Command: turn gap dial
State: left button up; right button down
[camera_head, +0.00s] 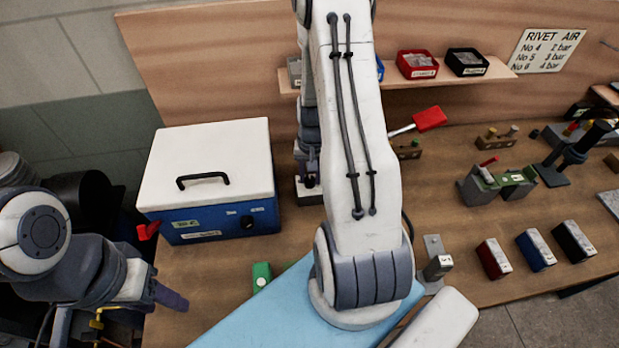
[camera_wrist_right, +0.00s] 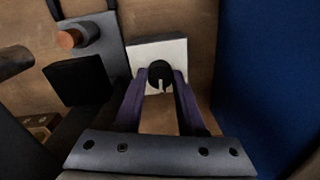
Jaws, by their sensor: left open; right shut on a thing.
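The gap dial (camera_wrist_right: 160,74) is a round black knob with a white pointer mark, set on a white square plate (camera_wrist_right: 145,52) in the right wrist view. The pointer points roughly down in that picture. My right gripper (camera_wrist_right: 161,78) has its two purple fingers closed on either side of the knob, touching it. In the head view my own right arm covers most of that spot, and the dial cannot be made out there. My left gripper (camera_head: 170,297) is open at the lower left of the head view, far from the dial, with one purple finger clearly showing.
A blue box with a white lid (camera_head: 208,165) stands left of my right arm; its blue wall (camera_wrist_right: 265,70) is close beside the right gripper. A grey block with a copper-coloured knob (camera_wrist_right: 90,38) is near the dial. Red, blue and black blocks (camera_head: 535,249) line the bench's right.

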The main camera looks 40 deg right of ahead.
aim_at(310, 179)
jog(key=shift+w+n, duration=0.15)
jog(key=shift+n, duration=0.25)
jog(key=c, duration=0.5)
grip_release()
notch_tip(310, 179, up, 10)
jog(key=b, duration=0.2)
jog(key=shift+r, duration=0.25)
jog(key=shift+d, duration=0.1)
